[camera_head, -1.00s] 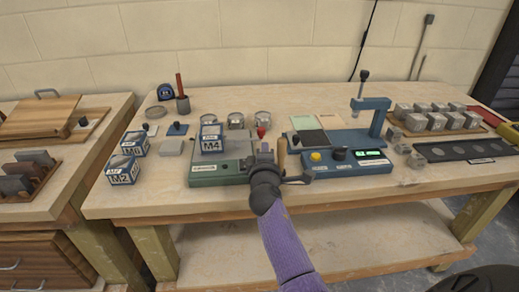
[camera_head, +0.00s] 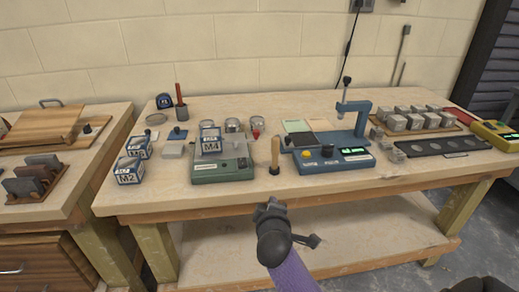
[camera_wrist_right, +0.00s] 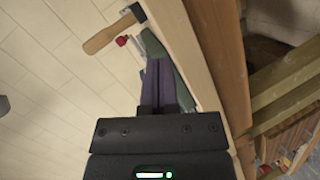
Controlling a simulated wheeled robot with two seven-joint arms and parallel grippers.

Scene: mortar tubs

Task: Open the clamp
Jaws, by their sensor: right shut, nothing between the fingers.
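The green-based device (camera_head: 222,172) stands near the middle of the table's front, with a grey plate on top and the box marked M4 (camera_head: 210,146) on it. A red knob (camera_head: 256,134) shows at its back right; I take it for the clamp's handle, but its position is too small to read. It also shows in the right wrist view (camera_wrist_right: 121,41). My right gripper (camera_head: 271,208) is shut and empty, in front of the table edge, apart from the device. Its fingers (camera_wrist_right: 158,80) overlap the green base in the wrist view. My left gripper is not in view.
Boxes marked M2 (camera_head: 129,172) and another stand left. Grey cubes (camera_head: 398,122) are at right. The table front is mostly clear.

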